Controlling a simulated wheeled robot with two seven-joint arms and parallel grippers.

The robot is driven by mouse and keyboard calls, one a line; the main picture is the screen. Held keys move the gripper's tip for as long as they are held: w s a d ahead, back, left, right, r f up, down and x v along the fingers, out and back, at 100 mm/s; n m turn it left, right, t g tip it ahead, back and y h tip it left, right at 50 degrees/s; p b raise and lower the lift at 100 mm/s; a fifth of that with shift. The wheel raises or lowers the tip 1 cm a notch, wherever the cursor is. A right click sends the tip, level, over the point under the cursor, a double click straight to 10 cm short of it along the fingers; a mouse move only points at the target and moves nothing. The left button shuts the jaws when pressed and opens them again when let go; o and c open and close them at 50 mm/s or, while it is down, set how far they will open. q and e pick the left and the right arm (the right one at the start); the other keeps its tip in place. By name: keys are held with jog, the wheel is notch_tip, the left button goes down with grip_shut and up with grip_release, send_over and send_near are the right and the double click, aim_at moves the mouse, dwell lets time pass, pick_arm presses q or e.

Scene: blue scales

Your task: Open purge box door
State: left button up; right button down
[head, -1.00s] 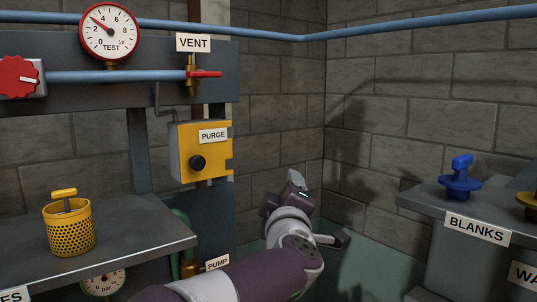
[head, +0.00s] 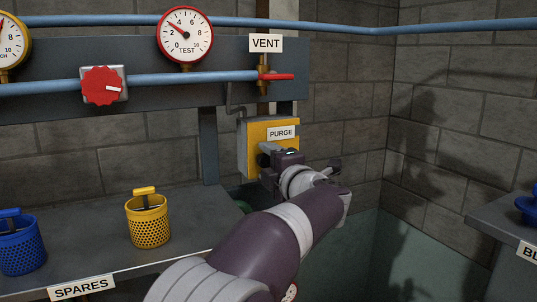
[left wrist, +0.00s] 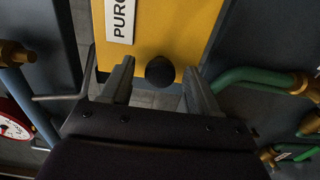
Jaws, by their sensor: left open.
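The purge box (head: 256,136) is a grey box with a yellow door (head: 257,131) labelled PURGE, mounted below the panel; its door looks shut. Its round black knob (head: 263,160) is partly hidden by my left gripper in the head view. My left gripper (head: 272,162) is in front of the door's lower part. In the left wrist view the black knob (left wrist: 159,71) lies between and just beyond the open fingers (left wrist: 158,88), nearer the right finger. I cannot tell of any contact. My right gripper is not in view.
A red vent lever (head: 276,77) and a blue pipe (head: 190,76) run above the box. A grey shelf (head: 190,222) at the left holds a yellow basket (head: 148,220) and a blue basket (head: 20,245). Green pipes (left wrist: 250,75) are close by in the left wrist view.

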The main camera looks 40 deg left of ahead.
pick_arm(q)
jog(key=shift+a, duration=0.1)
grip_shut()
